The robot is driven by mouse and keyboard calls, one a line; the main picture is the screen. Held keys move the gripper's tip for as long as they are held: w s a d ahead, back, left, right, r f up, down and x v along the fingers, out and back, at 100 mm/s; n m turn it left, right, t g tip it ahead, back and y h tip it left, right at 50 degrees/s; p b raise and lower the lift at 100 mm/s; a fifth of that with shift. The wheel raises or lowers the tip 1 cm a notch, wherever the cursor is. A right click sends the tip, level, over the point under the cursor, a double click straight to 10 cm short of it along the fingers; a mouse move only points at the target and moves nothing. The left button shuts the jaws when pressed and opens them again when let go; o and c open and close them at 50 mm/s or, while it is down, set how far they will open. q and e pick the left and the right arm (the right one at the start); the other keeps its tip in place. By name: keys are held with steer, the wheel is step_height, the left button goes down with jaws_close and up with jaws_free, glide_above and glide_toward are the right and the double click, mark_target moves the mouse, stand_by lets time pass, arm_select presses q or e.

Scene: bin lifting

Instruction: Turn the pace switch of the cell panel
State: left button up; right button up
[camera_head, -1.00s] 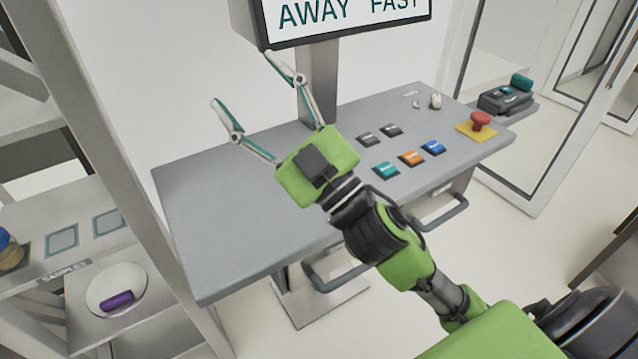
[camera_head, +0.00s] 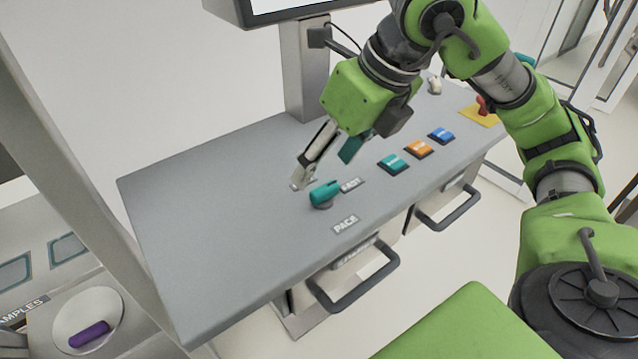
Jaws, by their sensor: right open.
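The pace switch (camera_head: 325,193) is a teal knob with a bar-like handle on the grey cell panel (camera_head: 225,215). A "PACE" label (camera_head: 345,224) is in front of it and a "FAST" label (camera_head: 351,184) to its right. Another label to its left is mostly hidden by a finger. My right gripper (camera_head: 326,168) is open and points down, just behind and above the switch in the picture. One pale finger is at the switch's upper left, the teal-padded one at its upper right. I cannot tell whether either touches it. My left gripper is out of view.
Teal (camera_head: 393,163), orange (camera_head: 418,149) and blue (camera_head: 441,135) buttons are right of the switch. A red stop button (camera_head: 484,105) is at the far right. The screen post (camera_head: 304,70) stands behind. The panel's left part is clear.

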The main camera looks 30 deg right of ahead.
mark_target(326, 188)
steer(key=shift+m+h, duration=0.5)
steer(key=shift+h, duration=0.3)
steer(key=w+d+f, duration=0.1)
steer(key=f, duration=0.3)
steer(key=w+d+f, duration=0.1)
steer(key=w+f, duration=0.1)
steer(key=f, duration=0.2)
steer(key=w+d+f, duration=0.1)
steer(key=w+f, duration=0.1)
steer(key=f, duration=0.2)
steer(key=shift+w+d, duration=0.25)
steer(key=shift+d, duration=0.05)
steer(key=shift+r, duration=0.1)
steer(key=c, duration=1.1)
